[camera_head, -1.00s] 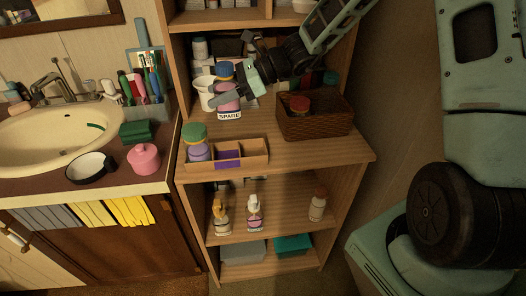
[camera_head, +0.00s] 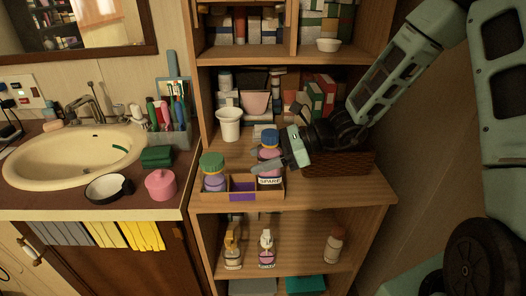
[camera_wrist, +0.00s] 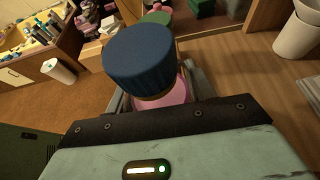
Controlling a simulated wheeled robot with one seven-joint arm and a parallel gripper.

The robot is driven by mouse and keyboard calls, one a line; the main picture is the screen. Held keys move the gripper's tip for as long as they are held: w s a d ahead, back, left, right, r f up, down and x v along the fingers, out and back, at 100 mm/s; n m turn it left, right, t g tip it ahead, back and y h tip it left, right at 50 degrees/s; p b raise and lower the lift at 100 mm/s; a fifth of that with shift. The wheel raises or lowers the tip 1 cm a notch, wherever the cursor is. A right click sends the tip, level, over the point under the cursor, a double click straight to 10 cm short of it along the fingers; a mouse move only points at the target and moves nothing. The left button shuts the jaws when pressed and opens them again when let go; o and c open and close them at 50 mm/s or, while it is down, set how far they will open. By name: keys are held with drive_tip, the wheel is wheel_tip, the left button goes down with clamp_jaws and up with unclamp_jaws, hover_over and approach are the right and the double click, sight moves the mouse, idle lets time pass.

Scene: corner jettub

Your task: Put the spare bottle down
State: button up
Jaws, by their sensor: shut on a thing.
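The spare bottle (camera_head: 270,172) is pink with a blue cap and a white label reading SPARE. My gripper (camera_head: 266,164) is shut on it from the right, below the cap. The bottle is upright at the right end of a wooden divided tray (camera_head: 243,202). I cannot tell whether its base rests in the right compartment or hangs just above it. A purple bottle with a green cap (camera_head: 213,172) stands in the tray's left compartment. The middle compartment is empty with a purple floor. In the wrist view the blue cap (camera_wrist: 140,60) hides most of the bottle.
A wicker basket (camera_head: 338,164) stands behind my gripper on the right of the shelf. A white cup (camera_head: 229,124) stands behind the tray. Boxes (camera_head: 318,98) fill the shelf's back. Bare shelf (camera_head: 340,190) lies right of the tray. The sink counter is at left.

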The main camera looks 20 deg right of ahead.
drive_tip(key=shift+f, duration=1.8)
drive_tip(key=shift+f+b, duration=0.15)
drive_tip(key=shift+b, duration=0.2)
drive_tip(key=o, duration=1.2)
drive_tip(key=shift+c, duration=0.2)
drive_tip(key=shift+d+r, duration=0.15)
drive_tip(key=shift+r, duration=0.1)
drive_tip(key=p+v, duration=0.1)
drive_tip(key=v, duration=1)
drive_tip(key=shift+d, duration=0.35)
drive_tip(key=shift+s+r, duration=0.1)
drive_tip(key=shift+s, duration=0.05)
